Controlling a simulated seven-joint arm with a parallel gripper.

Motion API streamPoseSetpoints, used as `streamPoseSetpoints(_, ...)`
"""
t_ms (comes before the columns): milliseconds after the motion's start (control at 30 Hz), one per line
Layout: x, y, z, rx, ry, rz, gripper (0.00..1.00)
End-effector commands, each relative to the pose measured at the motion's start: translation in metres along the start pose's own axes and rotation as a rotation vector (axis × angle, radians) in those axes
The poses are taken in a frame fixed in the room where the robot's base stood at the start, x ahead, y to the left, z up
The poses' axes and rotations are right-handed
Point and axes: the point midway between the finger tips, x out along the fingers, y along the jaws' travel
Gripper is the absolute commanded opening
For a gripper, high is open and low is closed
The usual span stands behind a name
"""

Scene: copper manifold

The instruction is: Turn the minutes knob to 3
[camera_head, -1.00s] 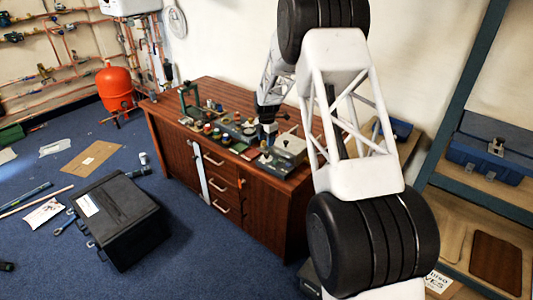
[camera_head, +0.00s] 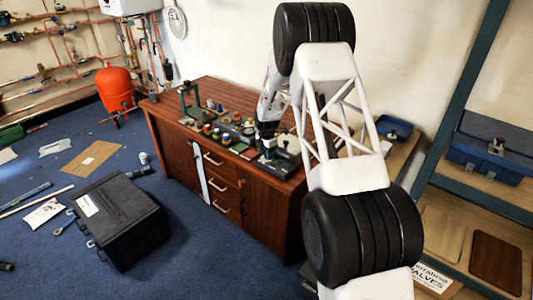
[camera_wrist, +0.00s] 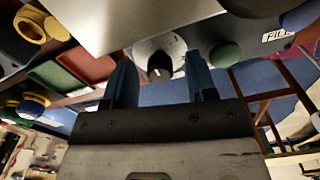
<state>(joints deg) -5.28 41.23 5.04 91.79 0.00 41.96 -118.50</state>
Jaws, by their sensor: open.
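In the wrist view, my gripper (camera_wrist: 160,72) is open, with two blue fingers set apart. A dark knob (camera_wrist: 160,64) on a pale round dial shows between and beyond the fingertips. I see no contact with it. Its marks are too small to read, so I cannot tell its setting or whether it is the minutes knob. A green round button or knob (camera_wrist: 224,54) sits just right of the right finger. In the head view, my gripper (camera_head: 268,130) is low over the bench by a small pale unit (camera_head: 288,145); its fingertips are hard to make out there.
The wooden bench (camera_head: 270,196) carries several small coloured parts and a green stand (camera_head: 189,104) to the left of my gripper. A pale metal plate (camera_wrist: 130,18) hangs close in the wrist view's top. A black case (camera_head: 120,220) lies on the floor.

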Motion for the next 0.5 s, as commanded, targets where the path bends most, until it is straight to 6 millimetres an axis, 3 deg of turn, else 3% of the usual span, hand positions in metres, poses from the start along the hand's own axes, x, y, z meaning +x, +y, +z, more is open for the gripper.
streamPoseSetpoints(167,-0.0003,0.0,0.0,0.0,0.0,0.0,0.5)
streamPoseSetpoints(400,-0.0004,0.0,0.0,0.0,0.0,0.0,0.13)
streamPoseSetpoints(500,-0.0005,0.0,0.0,0.0,0.0,0.0,0.02)
